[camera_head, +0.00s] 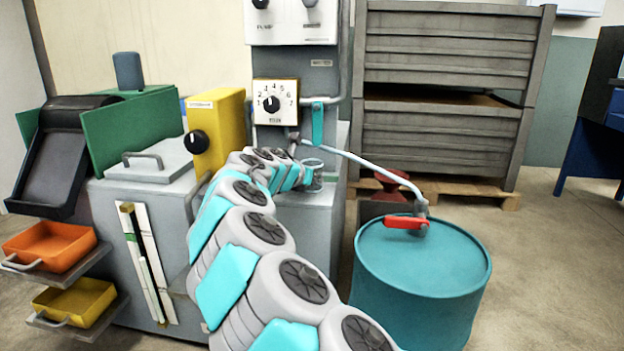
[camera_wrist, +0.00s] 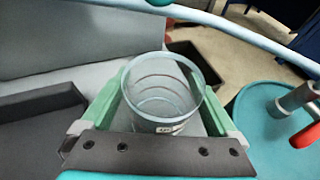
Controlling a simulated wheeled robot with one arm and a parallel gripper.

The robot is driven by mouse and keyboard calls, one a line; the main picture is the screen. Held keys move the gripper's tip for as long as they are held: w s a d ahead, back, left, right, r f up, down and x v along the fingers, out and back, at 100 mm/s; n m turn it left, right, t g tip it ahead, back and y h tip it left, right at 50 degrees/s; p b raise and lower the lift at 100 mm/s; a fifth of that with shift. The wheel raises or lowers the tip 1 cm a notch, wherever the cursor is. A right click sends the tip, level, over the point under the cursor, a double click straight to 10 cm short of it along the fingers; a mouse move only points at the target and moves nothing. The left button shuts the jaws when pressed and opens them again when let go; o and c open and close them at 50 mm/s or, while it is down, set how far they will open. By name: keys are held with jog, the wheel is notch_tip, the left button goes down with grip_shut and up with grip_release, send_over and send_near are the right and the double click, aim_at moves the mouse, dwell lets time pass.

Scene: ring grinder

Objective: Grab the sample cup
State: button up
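The sample cup (camera_wrist: 163,92) is a clear, ridged, round cup with a small label low on its side. In the wrist view it stands upright between the two green fingers of my gripper (camera_wrist: 165,100). One finger lies along each side of the cup, very close to its wall. I cannot tell whether they press on it. No contents show in the cup. In the head view the cup (camera_head: 312,172) is small, at the front of the grey machine below the dial. There my arm hides most of my gripper.
A pale blue pipe (camera_head: 370,168) runs from beside the cup to a teal drum (camera_head: 440,265) with a red handle (camera_head: 405,222). A yellow box (camera_head: 218,130) and the grey machine body (camera_head: 330,215) are close by. Open floor lies to the right.

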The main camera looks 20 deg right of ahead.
jog(key=c, duration=1.3)
